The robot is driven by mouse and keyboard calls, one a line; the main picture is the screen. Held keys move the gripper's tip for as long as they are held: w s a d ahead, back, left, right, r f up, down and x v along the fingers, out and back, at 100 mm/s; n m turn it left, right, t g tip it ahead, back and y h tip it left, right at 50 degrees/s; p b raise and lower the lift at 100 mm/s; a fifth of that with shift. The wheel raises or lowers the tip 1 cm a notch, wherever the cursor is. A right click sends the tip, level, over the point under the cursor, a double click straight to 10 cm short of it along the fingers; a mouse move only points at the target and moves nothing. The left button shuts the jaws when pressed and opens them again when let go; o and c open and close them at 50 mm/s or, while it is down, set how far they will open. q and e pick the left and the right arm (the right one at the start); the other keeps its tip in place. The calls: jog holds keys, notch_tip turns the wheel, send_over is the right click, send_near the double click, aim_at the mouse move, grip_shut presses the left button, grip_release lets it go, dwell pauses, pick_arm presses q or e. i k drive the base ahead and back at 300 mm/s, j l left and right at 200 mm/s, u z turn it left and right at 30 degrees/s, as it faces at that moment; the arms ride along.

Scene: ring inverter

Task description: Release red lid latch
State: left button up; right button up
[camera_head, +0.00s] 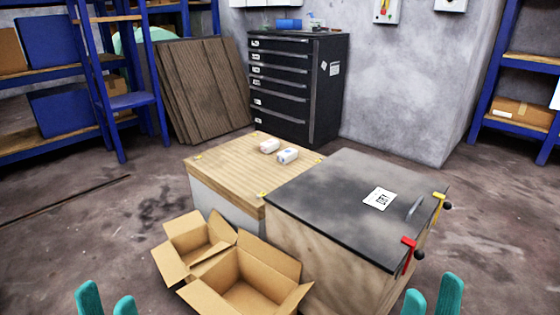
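The red lid latch (408,252) sits at the near right corner of the dark lid (330,195) on a wooden crate (320,255). A black knob (419,255) is beside it. A yellow latch (438,207) is further back on the same edge. The lid lies flat and shut, with a grey handle and a white label. My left gripper (105,302) is at the bottom left, fingers apart and empty. My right gripper (432,300) is at the bottom right, below the red latch and apart from it, fingers apart and empty.
Two open cardboard boxes (247,285) stand left of the crate. A wood-topped box (235,175) with two small white items (288,155) adjoins the crate. A black drawer cabinet (297,85) and blue shelves (60,90) stand behind. The floor right of the crate is clear.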

aim_at(419, 254)
jog(key=i+l+z, duration=0.15)
jog(key=i+z, duration=0.3)
jog(key=i+l+z, duration=0.1)
jog(key=i+z, duration=0.15)
jog(key=z, duration=0.2)
